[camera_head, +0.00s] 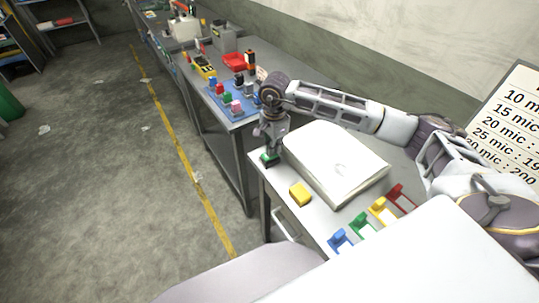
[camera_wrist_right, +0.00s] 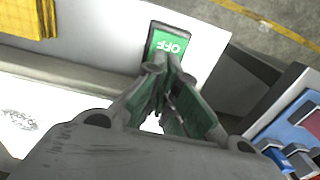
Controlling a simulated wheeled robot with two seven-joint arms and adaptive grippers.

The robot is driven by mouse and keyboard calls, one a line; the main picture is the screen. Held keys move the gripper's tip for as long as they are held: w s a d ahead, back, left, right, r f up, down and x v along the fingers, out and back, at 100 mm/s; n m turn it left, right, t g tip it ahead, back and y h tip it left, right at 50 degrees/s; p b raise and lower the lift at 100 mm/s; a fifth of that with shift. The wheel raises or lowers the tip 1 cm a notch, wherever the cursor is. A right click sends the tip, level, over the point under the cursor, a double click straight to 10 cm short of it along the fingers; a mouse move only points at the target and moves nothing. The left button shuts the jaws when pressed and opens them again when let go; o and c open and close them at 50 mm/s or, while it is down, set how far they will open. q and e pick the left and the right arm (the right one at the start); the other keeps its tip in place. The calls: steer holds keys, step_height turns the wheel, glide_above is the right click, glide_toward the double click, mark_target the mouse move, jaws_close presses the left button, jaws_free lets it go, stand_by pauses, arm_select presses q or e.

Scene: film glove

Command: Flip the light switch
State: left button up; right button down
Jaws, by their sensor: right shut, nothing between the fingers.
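The light switch (camera_wrist_right: 170,40) is a green rocker in a dark frame on a pale surface, with "OFF" lettering that appears upside down in the right wrist view. In the head view its green part (camera_head: 268,159) shows at the near table's left corner, under my right gripper (camera_head: 270,149). My right gripper also shows in the wrist view (camera_wrist_right: 168,64). It is shut and empty, with its fingertips at the lettered end of the switch. I cannot tell whether they touch it. My left gripper is not in view.
A white box-like object (camera_head: 335,160) lies on the table beside my right arm. A yellow block (camera_head: 300,194) sits in front of it, and coloured holders (camera_head: 362,224) line the near edge. A blue mat (camera_head: 230,104) with coloured pieces lies on the farther table. Open floor is at left.

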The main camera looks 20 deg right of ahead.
steer(key=shift+f, duration=0.1)
stand_by(0.3)
steer(key=shift+r+p, duration=1.4)
steer(key=shift+r, duration=2.15)
steer(key=shift+f, duration=0.1)
